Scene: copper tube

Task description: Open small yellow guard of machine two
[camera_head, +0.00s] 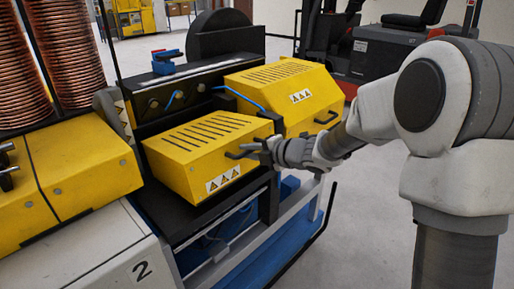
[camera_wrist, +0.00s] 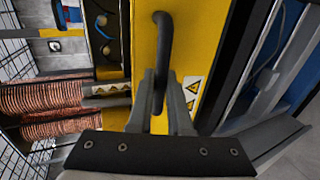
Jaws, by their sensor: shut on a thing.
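A yellow guard (camera_head: 207,152) with dark slots and warning stickers sits on the machine in the middle of the head view. It appears to be down. Its black handle (camera_head: 240,154) sticks out on the right side. My gripper (camera_head: 264,147) is at this handle. In the wrist view, my gripper (camera_wrist: 160,92) is shut on the black curved handle (camera_wrist: 164,35), with a finger on each side. The yellow guard (camera_wrist: 195,50) shows behind the fingers there. The handle's lower part is partly hidden by the fingers.
A second slotted yellow guard (camera_head: 285,88) with its own handle stands just behind. Yellow covers (camera_head: 75,175) and copper coils (camera_head: 65,55) are at the left, above a panel marked 2 (camera_head: 141,269). A red forklift (camera_head: 385,50) stands behind. Grey floor (camera_head: 365,225) is clear at the right.

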